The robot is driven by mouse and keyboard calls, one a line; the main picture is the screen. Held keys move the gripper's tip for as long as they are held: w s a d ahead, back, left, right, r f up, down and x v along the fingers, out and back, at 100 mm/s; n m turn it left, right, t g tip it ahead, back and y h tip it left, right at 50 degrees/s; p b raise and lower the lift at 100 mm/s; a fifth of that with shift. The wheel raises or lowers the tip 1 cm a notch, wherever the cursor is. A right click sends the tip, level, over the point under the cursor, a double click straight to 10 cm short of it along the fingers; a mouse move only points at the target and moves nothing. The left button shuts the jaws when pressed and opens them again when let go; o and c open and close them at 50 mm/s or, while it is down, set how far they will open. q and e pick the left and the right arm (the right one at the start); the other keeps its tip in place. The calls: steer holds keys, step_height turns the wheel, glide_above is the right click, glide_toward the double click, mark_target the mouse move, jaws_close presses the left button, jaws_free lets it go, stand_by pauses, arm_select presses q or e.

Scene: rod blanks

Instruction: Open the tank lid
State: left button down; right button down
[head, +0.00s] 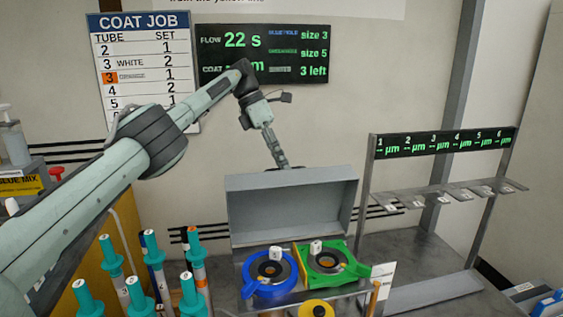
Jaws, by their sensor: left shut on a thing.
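The tank lid (290,207) is a grey shallow box-shaped cover. It stands raised, nearly upright, at the back of the tank, with its hollow inside facing me. My left arm reaches over from the left, and my left gripper (282,164) is at the lid's top edge, shut on the lid. The fingertips are mostly hidden behind that edge. My right gripper is out of view.
Several teal-handled tubes (112,262) stand at the front left. A yellow round knob (317,309) is at the front. A metal rack with a numbered display (445,143) stands at the right, with bare grey tabletop (400,255) beneath it. A job board (145,75) hangs behind.

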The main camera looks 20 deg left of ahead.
arm_select(q)
steer(key=shift+s+f, duration=0.15)
steer(key=shift+f, duration=0.3)
steer(key=c, duration=1.6)
jaws_free()
steer(key=shift+o, duration=0.3)
steer(key=shift+r, duration=0.2)
